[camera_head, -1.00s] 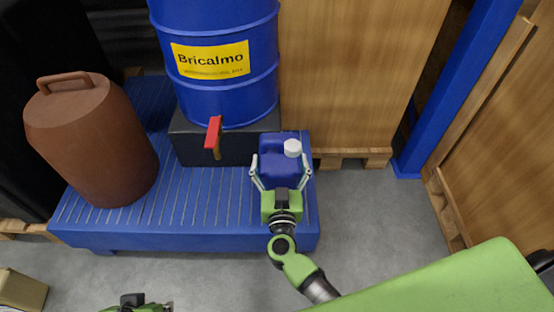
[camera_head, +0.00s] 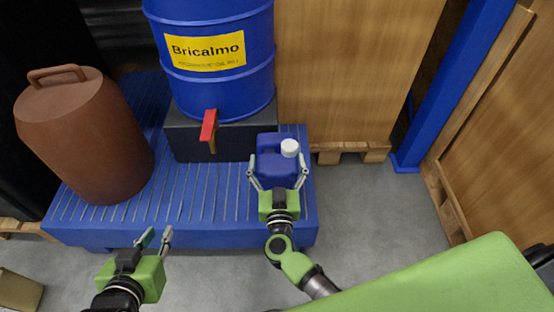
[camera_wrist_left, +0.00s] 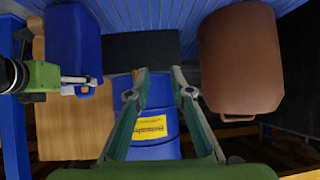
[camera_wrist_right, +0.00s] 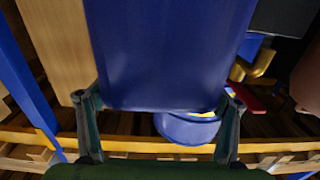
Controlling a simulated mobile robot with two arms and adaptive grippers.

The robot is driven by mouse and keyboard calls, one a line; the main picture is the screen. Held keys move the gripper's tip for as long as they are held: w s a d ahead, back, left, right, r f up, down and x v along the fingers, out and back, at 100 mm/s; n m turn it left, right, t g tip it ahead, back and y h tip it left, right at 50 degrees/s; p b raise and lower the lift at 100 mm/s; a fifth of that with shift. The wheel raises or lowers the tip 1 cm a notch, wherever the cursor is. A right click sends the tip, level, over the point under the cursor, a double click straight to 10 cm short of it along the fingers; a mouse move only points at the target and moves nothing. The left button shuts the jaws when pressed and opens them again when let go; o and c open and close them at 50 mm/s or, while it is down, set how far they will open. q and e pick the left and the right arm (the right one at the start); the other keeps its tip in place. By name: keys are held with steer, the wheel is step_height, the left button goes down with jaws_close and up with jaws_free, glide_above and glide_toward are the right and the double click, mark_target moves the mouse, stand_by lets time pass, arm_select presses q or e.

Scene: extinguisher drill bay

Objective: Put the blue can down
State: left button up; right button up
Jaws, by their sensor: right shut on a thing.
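The blue can (camera_head: 277,162), with a white cap, is at the right end of the blue ribbed platform (camera_head: 200,205). My right gripper (camera_head: 278,178) is shut on the can, one finger on each side. The can fills the middle of the right wrist view (camera_wrist_right: 165,55), and its underside is hidden, so I cannot tell whether it touches the platform. My left gripper (camera_head: 155,240) is open and empty in front of the platform's front edge. The can also shows at the upper left of the left wrist view (camera_wrist_left: 75,45).
A blue drum (camera_head: 220,85) with a yellow label stands on a black block (camera_head: 185,140); a red-handled tap (camera_head: 209,125) sticks out in front. A brown container (camera_head: 85,140) stands on the platform's left. Wooden crates (camera_head: 345,75) and a blue post (camera_head: 445,90) are at the right.

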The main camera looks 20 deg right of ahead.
steer(key=shift+w+f, duration=0.1)
arm_select(q)
steer(key=w+r, duration=0.1)
steer(key=w+d+r+t, duration=0.1)
steer(key=shift+r+t, duration=0.3)
steer(key=shift+r, duration=0.05)
steer(key=shift+h, duration=0.3)
arm_select(e)
steer(key=o, duration=1.8)
steer(key=shift+f, duration=0.35)
steer(key=shift+c, duration=0.2)
steer(key=o, duration=0.3)
steer(key=shift+o, duration=0.2)
steer(key=shift+s, duration=0.25)
